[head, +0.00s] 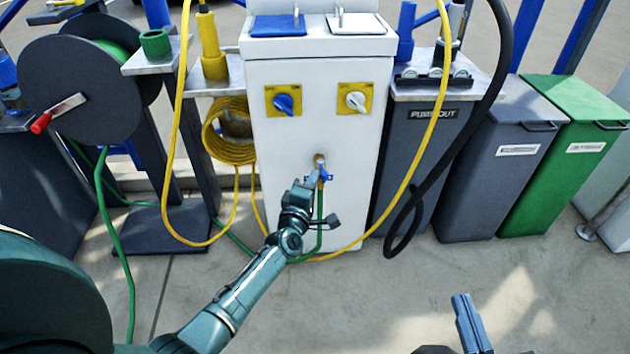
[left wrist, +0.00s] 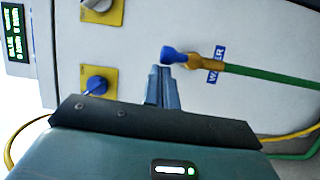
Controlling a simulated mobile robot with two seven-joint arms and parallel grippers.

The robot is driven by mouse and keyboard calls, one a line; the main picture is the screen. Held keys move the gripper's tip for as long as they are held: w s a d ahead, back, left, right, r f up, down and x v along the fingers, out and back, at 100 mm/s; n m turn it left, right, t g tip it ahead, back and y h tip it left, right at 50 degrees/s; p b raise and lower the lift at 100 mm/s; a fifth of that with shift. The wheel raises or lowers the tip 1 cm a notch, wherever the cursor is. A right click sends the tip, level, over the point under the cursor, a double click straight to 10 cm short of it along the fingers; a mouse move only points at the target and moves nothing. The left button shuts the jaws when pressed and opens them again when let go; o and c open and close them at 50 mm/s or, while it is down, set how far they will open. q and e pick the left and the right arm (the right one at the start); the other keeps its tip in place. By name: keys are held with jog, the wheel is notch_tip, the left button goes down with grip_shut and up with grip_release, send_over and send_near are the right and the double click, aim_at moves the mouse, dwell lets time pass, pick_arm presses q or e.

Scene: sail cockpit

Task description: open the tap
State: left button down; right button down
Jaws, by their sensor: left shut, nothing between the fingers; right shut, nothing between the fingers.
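The tap (head: 319,160) is a brass spout with a blue handle low on the front of the white pedestal (head: 320,110). A green hose (head: 320,215) hangs from it. In the left wrist view the tap's blue handle (left wrist: 172,56) and brass body (left wrist: 206,61) show beside a blue "WATER" label (left wrist: 217,62). My left gripper (head: 312,180) is shut and empty, its fingertips right at the blue handle; I cannot tell whether they touch. The fingers (left wrist: 161,75) also show in the wrist view. My right gripper (head: 463,300) is shut and empty, low over the ground, away from the pedestal.
Blue (head: 284,104) and white (head: 356,101) knobs on yellow plates sit above the tap. A yellow hose (head: 180,130) and a thick black hose (head: 455,140) hang on either side. A hose reel (head: 75,90) stands left; bins (head: 555,155) stand right. The foreground ground is open.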

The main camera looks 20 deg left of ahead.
pick_arm(q)
jog(key=shift+w+d+r+h, duration=0.15)
jog(key=shift+d, duration=0.45)
jog(key=shift+w+d+r+h, duration=0.1)
jog(key=shift+d+h, duration=0.05)
jog(key=shift+d, duration=0.4)
pick_arm(e)
jog(key=shift+w+d, duration=0.1)
jog(key=shift+d, duration=0.25)
pick_arm(q)
jog(key=shift+d, duration=0.1)
jog(key=s+a+p, duration=0.1)
jog(key=s+p, duration=0.1)
jog(key=s, duration=0.5)
jog(key=shift+s+a+f+y, duration=0.35)
jog(key=shift+s+a+y, duration=0.05)
pick_arm(e)
jog(key=shift+w+d+f+m+g+h, duration=0.1)
jog(key=shift+w+d+m+g+h, duration=0.1)
jog(key=shift+d+m+g+h, duration=0.45)
